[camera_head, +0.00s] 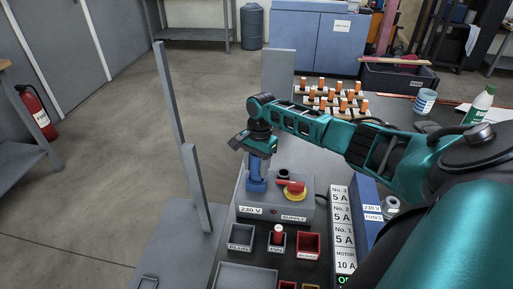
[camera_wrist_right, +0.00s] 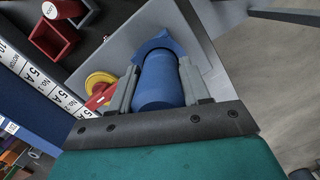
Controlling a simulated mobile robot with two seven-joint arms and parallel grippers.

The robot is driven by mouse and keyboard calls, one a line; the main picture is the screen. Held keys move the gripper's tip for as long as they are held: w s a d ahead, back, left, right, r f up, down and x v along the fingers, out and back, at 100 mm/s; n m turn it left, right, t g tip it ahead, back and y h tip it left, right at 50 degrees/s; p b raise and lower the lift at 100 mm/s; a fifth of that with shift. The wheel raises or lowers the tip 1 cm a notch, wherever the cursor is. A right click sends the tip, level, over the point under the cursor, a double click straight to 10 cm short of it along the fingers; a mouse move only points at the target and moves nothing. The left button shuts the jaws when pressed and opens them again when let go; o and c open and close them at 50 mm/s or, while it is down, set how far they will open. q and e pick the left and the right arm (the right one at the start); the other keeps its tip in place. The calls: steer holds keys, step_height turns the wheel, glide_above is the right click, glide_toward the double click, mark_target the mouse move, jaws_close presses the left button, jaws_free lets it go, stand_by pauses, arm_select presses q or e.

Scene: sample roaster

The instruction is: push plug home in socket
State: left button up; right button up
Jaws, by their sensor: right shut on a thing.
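My right gripper (camera_head: 258,158) points down over the left part of the grey supply box (camera_head: 275,208). It is shut on the blue plug (camera_head: 256,170), which stands about upright. In the right wrist view the fingers (camera_wrist_right: 158,92) sit on both sides of the blue plug (camera_wrist_right: 160,82). A wider blue part (camera_wrist_right: 154,44), shaped like a flange, shows at the plug's far end against the grey box face (camera_wrist_right: 125,45). The socket opening is hidden, so I cannot tell how deep the plug sits. My left gripper is not in view.
A red and yellow rotary switch (camera_head: 294,190) sits on the box right of the plug. Small trays (camera_head: 241,237) stand in front. Fuse labels (camera_head: 342,225) lie to the right. A grey upright post (camera_head: 196,190) rises at the left edge. Orange-topped pieces (camera_head: 330,95) stand behind.

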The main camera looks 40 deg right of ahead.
steer(key=shift+f+b, duration=0.3)
steer(key=shift+f, duration=0.5)
steer(key=o, duration=1.2)
steer(key=shift+o, duration=0.2)
steer(key=r, duration=0.4)
steer(key=d+r, duration=0.1)
steer(key=r, duration=0.3)
steer(key=r+p, duration=0.1)
steer(key=r, duration=0.4)
steer(key=shift+w+d, duration=0.15)
steer(key=shift+d, duration=0.05)
steer(key=shift+f, duration=0.1)
